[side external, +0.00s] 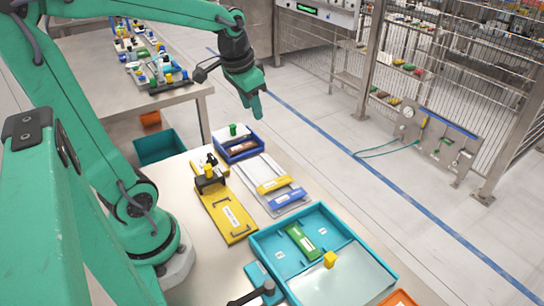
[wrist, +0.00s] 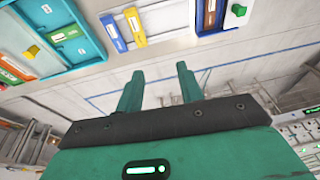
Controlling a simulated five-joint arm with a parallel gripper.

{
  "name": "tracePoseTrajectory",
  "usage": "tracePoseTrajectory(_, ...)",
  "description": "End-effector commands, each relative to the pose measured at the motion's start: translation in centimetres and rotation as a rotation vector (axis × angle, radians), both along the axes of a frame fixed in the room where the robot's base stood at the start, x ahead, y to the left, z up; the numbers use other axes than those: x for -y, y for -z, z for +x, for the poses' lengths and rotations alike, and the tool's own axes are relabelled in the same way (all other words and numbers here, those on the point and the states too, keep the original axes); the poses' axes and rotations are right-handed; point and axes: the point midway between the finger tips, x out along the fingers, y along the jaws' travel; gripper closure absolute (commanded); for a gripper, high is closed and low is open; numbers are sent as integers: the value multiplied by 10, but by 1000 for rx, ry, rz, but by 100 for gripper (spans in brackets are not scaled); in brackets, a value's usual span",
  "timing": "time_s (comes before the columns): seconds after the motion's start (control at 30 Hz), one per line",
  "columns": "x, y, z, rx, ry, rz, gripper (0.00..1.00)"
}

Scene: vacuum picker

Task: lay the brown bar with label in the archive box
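The brown bar with a label (side external: 243,147) lies in a small blue box (side external: 247,156) on the bench; in the wrist view the bar (wrist: 210,14) shows at the top right. No container reads clearly as the archive box. A large divided teal tray (side external: 262,249) stands at the front right, holding a green labelled bar (side external: 300,239) and a yellow block (side external: 330,259). My gripper (side external: 257,108) hangs in the air above and behind the blue box. In the wrist view its two fingers (wrist: 160,84) are apart with nothing between them.
A pale tray (side external: 258,170) holds a yellow bar (side external: 273,184) and a blue bar (side external: 287,197). A yellow plate (side external: 228,215) with a black and yellow fixture (side external: 209,174) lies left of it. A teal bin (side external: 160,147) stands below the bench.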

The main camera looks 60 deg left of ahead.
Motion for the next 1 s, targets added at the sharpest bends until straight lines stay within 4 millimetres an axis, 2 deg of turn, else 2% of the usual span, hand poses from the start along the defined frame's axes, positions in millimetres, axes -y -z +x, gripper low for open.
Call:
tracePoseTrajectory(0.03, 11, -5, -7, 24, 7, 1, 63)
tracePoseTrajectory(0.2, 42, -14, -30, 94, 11, -10, 63)
tracePoseTrajectory(0.5, 81, -17, -69, 202, 19, -52, 63)
tracePoseTrajectory(0.7, 91, -16, -82, 235, 19, -71, 63)
tracePoseTrajectory(1.0, 93, -15, -84, 238, 18, -74, 63)
